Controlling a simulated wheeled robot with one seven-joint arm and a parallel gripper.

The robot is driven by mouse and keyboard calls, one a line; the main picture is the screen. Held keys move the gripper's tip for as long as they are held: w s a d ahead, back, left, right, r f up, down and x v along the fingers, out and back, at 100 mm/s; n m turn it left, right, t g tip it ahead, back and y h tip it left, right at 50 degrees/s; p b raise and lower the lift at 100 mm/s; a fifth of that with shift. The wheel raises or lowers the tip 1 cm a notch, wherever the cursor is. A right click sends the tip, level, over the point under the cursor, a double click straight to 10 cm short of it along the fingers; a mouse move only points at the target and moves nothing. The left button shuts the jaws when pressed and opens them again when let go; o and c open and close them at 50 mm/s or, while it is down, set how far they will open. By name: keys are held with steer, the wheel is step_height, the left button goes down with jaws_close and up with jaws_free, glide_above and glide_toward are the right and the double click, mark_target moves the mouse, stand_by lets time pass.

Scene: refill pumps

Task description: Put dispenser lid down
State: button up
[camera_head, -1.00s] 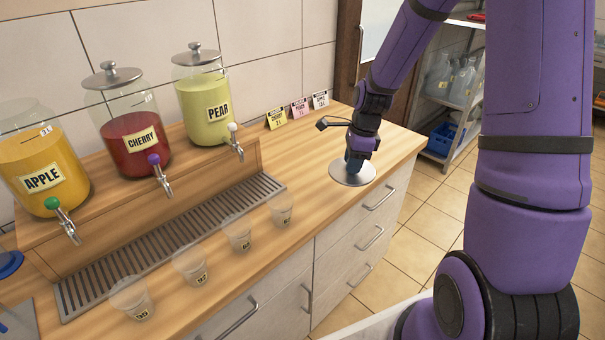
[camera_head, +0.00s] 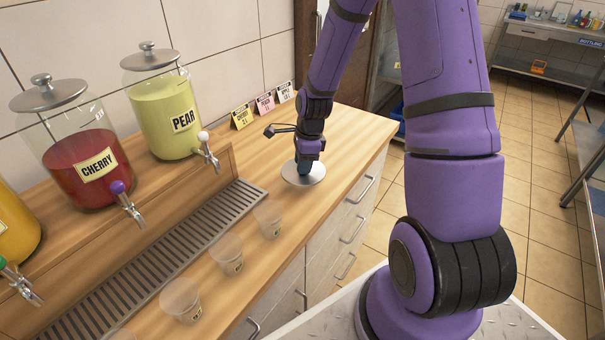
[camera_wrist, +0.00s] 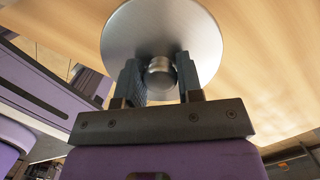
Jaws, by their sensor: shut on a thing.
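A round silver dispenser lid (camera_head: 316,177) is at the right end of the wooden counter, flat on the counter top or very close to it. My gripper (camera_head: 303,166) points down over the lid's centre. In the wrist view my gripper (camera_wrist: 160,82) is shut on the lid's knob (camera_wrist: 160,72), one finger on each side. The lid's disc (camera_wrist: 160,25) spreads beyond the fingers, with wood behind it. I cannot tell for certain whether the lid's rim touches the counter.
Lidded dispensers of cherry (camera_head: 88,160) and pear (camera_head: 168,112) stand on a raised wooden shelf at left. A drip grate (camera_head: 150,265) and several clear cups (camera_head: 228,252) lie in front. Small cards (camera_head: 264,104) stand near the wall. Counter (camera_head: 350,130) right of the lid is clear.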

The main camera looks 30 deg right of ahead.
steer(key=shift+f, duration=2.05)
steer(key=shift+f, duration=0.15)
steer(key=o, duration=0.9)
steer(key=shift+o, duration=0.2)
step_height(320, 180, up, 12)
steer(key=d, duration=0.2)
steer(key=s+a+r+n+t+h, duration=0.1)
steer(key=s+a+r+n, duration=0.2)
steer(key=s+r+n, duration=0.35)
steer(key=s+a+r+n+t+h, duration=0.1)
steer(key=s+a+r+n, duration=0.25)
steer(key=r, duration=0.65)
steer(key=s+a+r+n+t, duration=0.1)
steer(key=s+r+n, duration=0.3)
steer(key=s+n, duration=0.2)
steer(key=s+a+r+n+t, duration=0.1)
steer(key=s+r+n, duration=0.4)
steer(key=s, duration=0.3)
steer(key=shift+s+a+n, duration=0.15)
steer(key=shift+s+n, duration=0.2)
steer(key=shift+n, duration=0.45)
